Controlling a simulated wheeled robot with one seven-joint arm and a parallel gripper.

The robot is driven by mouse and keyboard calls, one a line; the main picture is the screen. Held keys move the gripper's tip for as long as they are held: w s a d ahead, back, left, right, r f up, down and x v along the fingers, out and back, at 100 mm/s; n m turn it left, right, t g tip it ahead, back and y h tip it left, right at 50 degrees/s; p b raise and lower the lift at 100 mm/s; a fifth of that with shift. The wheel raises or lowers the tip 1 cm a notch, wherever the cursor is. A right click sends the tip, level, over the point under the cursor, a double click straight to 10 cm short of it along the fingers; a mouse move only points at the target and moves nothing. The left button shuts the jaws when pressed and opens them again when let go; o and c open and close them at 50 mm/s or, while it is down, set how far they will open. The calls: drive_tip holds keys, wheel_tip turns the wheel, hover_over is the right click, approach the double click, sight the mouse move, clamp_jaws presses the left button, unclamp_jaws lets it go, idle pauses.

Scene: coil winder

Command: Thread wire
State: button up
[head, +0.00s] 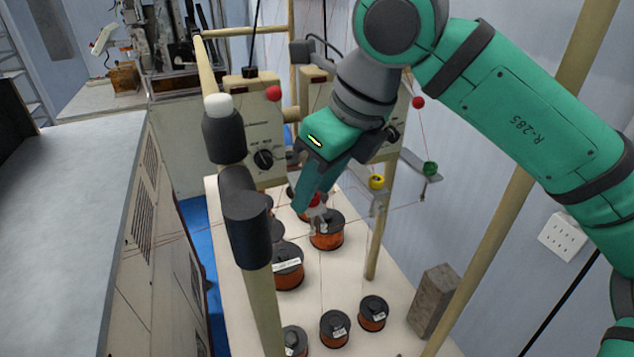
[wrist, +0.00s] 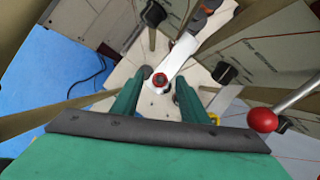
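My gripper (head: 309,203) points down over the bench in the head view, its tips close to a small red guide (head: 318,199). In the wrist view my gripper (wrist: 164,84) has its two green fingers apart. The red guide (wrist: 160,79) shows between the fingertips, at the end of a pale bracket (wrist: 183,48); I cannot tell if a finger touches it. A yellow guide (head: 376,182) and a green guide (head: 430,168) are to the right in the head view. Thin reddish wires run near the posts; I see none clearly between the fingers.
Several copper-wound spools, one a near spool (head: 373,314), stand on the pale bench (head: 300,305). A thick post with dark caps (head: 224,135) stands left of my gripper. Red balls (head: 273,93) hang near the dial boxes (head: 262,130). A grey-brown block (head: 432,300) sits right.

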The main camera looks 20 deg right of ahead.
drive_tip(key=shift+r, duration=0.1)
drive_tip(key=v, duration=1)
drive_tip(key=shift+r, duration=0.3)
drive_tip(key=shift+s+d, duration=0.1)
